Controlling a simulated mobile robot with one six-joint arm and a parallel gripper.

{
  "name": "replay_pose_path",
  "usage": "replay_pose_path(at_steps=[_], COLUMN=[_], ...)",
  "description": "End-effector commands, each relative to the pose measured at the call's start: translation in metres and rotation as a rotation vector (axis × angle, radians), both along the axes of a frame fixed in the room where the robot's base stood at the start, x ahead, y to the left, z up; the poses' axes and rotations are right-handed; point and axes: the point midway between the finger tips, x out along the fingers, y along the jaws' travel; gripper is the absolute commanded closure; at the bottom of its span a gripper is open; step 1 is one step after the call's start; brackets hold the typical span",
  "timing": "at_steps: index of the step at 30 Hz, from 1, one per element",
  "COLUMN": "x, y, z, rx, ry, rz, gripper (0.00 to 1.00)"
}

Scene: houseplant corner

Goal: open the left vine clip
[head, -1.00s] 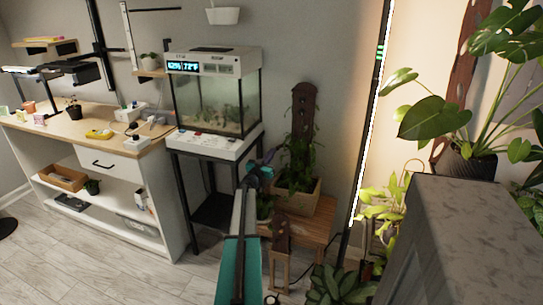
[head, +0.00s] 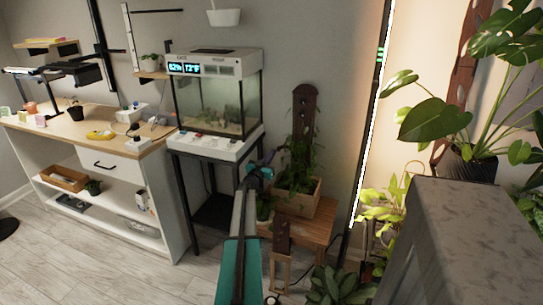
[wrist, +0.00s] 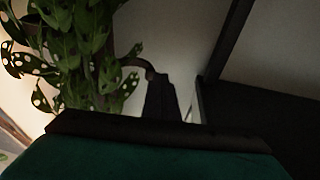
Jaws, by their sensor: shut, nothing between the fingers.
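A vine plant climbs a dark wooden plank (head: 304,104) that stands in a wooden planter box (head: 301,203). My gripper (head: 272,157) is just left of the vine in the head view, at the end of my teal and grey arm. It is shut and holds nothing. In the wrist view, spotted vine leaves (wrist: 85,50) fill the upper left, beside the dark tapered end of my gripper (wrist: 160,97). A thin curved dark piece shows by its tip; I cannot tell whether it is a clip. The left vine clip cannot be made out in either view.
A glass terrarium (head: 218,103) on a black stand is left of the vine. The planter sits on a small wooden table (head: 317,229). A lit vertical pole (head: 367,130) and a grey cabinet (head: 455,235) are on the right. Low leafy plants (head: 335,285) stand in front.

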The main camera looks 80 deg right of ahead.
Motion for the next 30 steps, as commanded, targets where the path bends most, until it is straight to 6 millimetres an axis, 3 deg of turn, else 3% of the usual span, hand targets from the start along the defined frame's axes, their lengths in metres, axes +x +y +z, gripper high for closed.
replay_pose_path(at_steps=[30], x=[0.022], y=[0.112], z=[-0.021], rx=[0.001], ry=[0.001], rz=[0.000], gripper=[1.00])
